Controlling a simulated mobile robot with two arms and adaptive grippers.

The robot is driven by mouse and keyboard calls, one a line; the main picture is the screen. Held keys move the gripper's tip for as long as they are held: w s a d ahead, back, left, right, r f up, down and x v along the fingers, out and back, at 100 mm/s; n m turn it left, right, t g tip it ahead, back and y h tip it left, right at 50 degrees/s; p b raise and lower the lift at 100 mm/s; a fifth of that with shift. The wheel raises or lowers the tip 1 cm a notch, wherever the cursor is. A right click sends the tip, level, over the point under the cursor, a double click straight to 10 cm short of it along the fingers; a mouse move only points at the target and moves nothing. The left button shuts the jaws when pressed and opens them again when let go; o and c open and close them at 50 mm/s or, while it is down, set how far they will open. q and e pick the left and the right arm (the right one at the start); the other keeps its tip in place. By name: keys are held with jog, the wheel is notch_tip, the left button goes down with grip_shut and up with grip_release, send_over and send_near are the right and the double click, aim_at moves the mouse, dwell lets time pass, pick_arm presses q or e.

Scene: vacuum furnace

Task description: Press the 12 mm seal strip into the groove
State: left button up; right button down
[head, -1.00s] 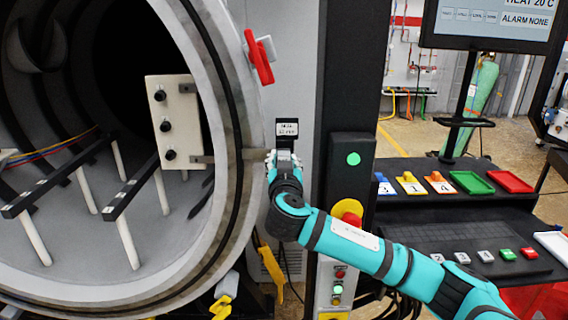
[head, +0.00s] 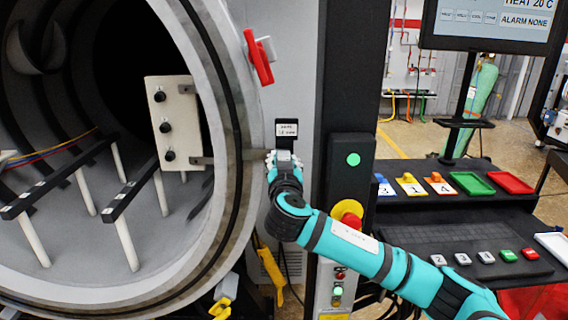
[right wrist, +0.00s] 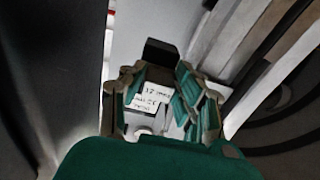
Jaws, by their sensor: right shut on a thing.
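My right gripper (head: 284,156) is shut on a small dark block with a white label (head: 287,129), at the right edge of the furnace's round flange. In the right wrist view the label (right wrist: 153,95) between the fingers (right wrist: 163,105) reads about "12 mm"; its lower lines are blurred. The block's dark top (right wrist: 160,52) sticks out beyond the fingers. The groove (head: 237,105) looks like a dark line around the flange face, left of the gripper. I cannot tell whether the block touches the flange. My left gripper is not in view.
A red clamp (head: 259,60) sits on the flange above the gripper. A grey panel with black knobs (head: 175,122) stands at the furnace mouth. Coloured trays (head: 472,183) lie on the bench at right.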

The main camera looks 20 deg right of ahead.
jog(key=shift+w+d+b, duration=0.1)
jog(key=shift+w+b, duration=0.35)
jog(key=shift+w, duration=0.1)
dwell(0.6)
jog(key=c, duration=0.9)
grip_release()
jog(key=shift+s, duration=0.1)
